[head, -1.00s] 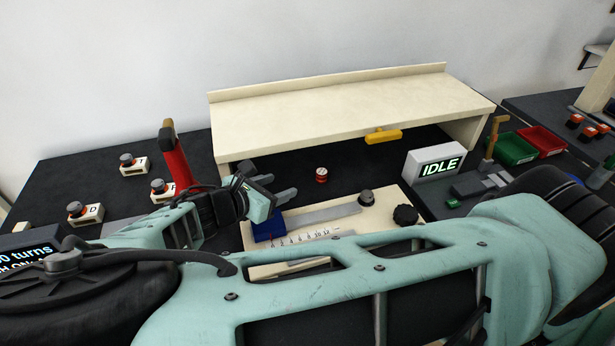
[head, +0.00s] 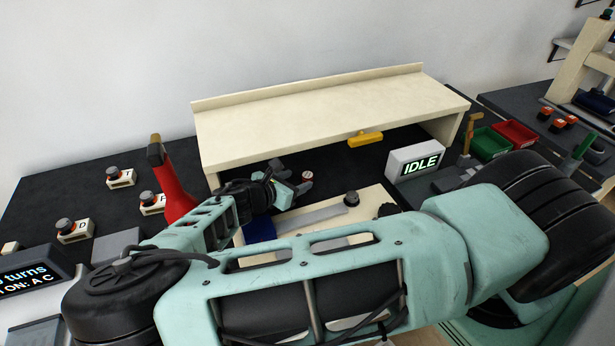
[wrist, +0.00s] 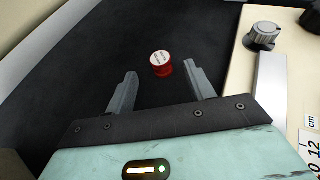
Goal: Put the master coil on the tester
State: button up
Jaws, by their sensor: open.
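A small red coil with a white, printed top stands upright on the dark bench; I take it for the master coil. It shows in the wrist view (wrist: 162,68) and partly behind my fingers in the head view (head: 307,175). My gripper (wrist: 160,73) is open and empty, its fingers on either side of the line to the coil, which sits at or just beyond the fingertips. In the head view my gripper (head: 291,181) is low beside the coil. A box with a lit IDLE screen (head: 420,165), perhaps the tester's display, stands right, beside a grey fixture (head: 452,178).
A cream panel (wrist: 242,75) with a knob (wrist: 262,36) and ruler lies right of the coil. A red upright object (head: 174,190) stands left. Green (head: 490,143) and red bins (head: 515,133) stand right.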

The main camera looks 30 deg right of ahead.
aim_at(305, 177)
jog(key=p+x, duration=0.1)
jog(key=x, duration=0.3)
jog(key=shift+d, duration=0.1)
jog(key=c, duration=1.2)
jog(key=shift+o, duration=0.2)
jog(key=shift+r, duration=0.1)
